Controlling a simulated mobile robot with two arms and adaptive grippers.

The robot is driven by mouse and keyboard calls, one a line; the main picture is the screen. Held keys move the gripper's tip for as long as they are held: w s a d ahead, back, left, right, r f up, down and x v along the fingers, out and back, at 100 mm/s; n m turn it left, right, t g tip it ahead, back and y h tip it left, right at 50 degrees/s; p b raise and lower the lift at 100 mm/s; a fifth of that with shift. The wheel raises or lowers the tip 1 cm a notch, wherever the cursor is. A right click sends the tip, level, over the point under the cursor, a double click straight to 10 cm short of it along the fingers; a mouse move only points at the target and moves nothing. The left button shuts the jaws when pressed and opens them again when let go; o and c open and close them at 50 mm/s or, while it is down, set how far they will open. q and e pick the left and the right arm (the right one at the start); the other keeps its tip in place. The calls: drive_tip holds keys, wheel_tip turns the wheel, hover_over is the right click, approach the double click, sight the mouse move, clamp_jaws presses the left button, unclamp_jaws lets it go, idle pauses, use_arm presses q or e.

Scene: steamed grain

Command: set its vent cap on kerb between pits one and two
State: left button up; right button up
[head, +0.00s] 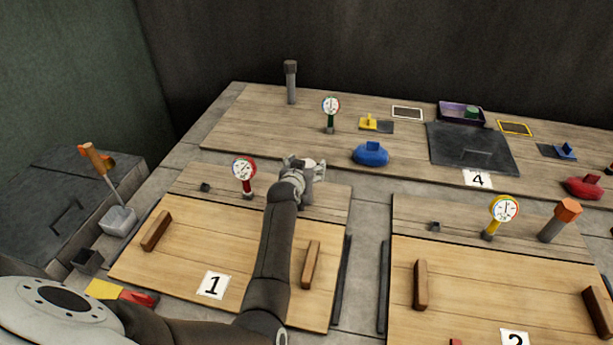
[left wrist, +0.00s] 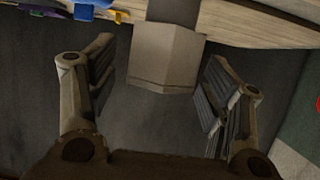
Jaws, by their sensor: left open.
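My left gripper (head: 303,166) is open over the back right part of pit one's wooden cover (head: 190,250). In the left wrist view, a pale grey block-shaped cap (left wrist: 165,58) on a darker post shows between its parted fingers (left wrist: 150,100); I cannot tell whether they touch it. The head view does not clearly show this cap at the gripper. An orange cap (head: 568,209) sits on a grey post behind pit two's cover (head: 490,280). The grey kerb (head: 364,265) between pits one and two is bare in its visible part. My right gripper is not in view.
A red gauge (head: 244,172) stands left of the gripper and a yellow gauge (head: 504,210) by pit two. On the back deck are a dark-capped post (head: 290,80), a green gauge (head: 331,107), a blue knob (head: 371,153) and a dark hatch (head: 470,145). Dark bars edge the kerb.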

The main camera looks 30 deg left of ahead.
use_arm(q)
drive_tip(key=shift+w+a+f, duration=0.1)
drive_tip(key=shift+w+f, duration=0.1)
drive_tip(key=shift+w, duration=0.2)
drive_tip(key=c, duration=1.1)
drive_tip(key=shift+o, duration=0.2)
drive_tip(key=shift+r, duration=0.15)
